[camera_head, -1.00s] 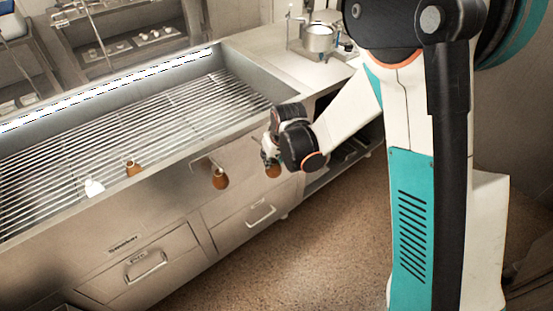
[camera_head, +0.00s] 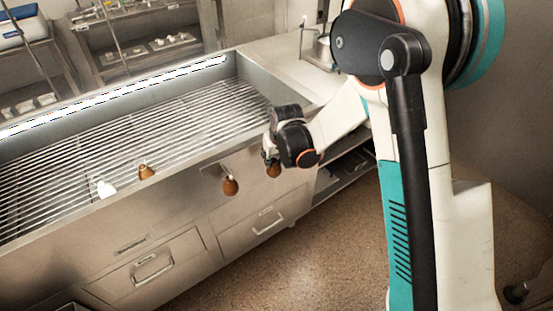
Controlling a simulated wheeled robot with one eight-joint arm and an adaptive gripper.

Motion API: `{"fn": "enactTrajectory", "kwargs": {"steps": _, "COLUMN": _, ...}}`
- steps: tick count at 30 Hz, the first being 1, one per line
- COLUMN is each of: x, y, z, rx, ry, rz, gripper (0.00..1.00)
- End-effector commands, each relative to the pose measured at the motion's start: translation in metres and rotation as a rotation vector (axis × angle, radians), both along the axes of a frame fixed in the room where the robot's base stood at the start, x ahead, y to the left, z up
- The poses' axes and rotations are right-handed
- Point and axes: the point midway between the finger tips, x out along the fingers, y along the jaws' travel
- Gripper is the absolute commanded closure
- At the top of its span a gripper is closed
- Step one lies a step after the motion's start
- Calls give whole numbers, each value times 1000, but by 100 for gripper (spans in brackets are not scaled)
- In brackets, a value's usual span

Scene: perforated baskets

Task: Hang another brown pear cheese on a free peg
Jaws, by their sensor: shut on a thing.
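My gripper (camera_head: 271,157) is shut on a brown pear cheese (camera_head: 273,170), in front of the steel counter's front panel. Only the lower part of that cheese shows below the jaws. Another brown pear cheese (camera_head: 230,186) hangs against the front panel, left of my gripper, below a peg (camera_head: 228,177). A third brown pear cheese (camera_head: 146,172) is on the slatted counter top near its front edge. A white pear-shaped piece (camera_head: 104,188) is beside it on the left. Any peg behind my gripper is hidden.
The slatted steel counter (camera_head: 85,150) runs along the left, with drawers (camera_head: 153,266) and handles below. A metal pot (camera_head: 322,52) stands at the back, partly hidden by my arm. Open shelving (camera_head: 345,170) is right of the drawers. The floor (camera_head: 320,255) in front is clear.

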Motion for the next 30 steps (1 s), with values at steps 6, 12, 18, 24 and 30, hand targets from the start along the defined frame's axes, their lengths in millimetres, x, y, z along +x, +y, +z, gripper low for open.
{"fn": "enactTrajectory", "kwargs": {"steps": 6, "x": 10, "y": 7, "z": 0, "rx": 0, "ry": 0, "rz": 1, "gripper": 100}}
{"fn": "enactTrajectory", "kwargs": {"steps": 12, "x": 17, "y": 12, "z": -6, "rx": 0, "ry": 0, "rz": 1, "gripper": 100}}
{"fn": "enactTrajectory", "kwargs": {"steps": 18, "x": 20, "y": 14, "z": -8, "rx": 0, "ry": 0, "rz": 1, "gripper": 100}}
{"fn": "enactTrajectory", "kwargs": {"steps": 24, "x": 21, "y": 15, "z": -8, "rx": 0, "ry": 0, "rz": 1, "gripper": 100}}
{"fn": "enactTrajectory", "kwargs": {"steps": 30, "x": 21, "y": 15, "z": -8, "rx": 0, "ry": 0, "rz": 1, "gripper": 100}}
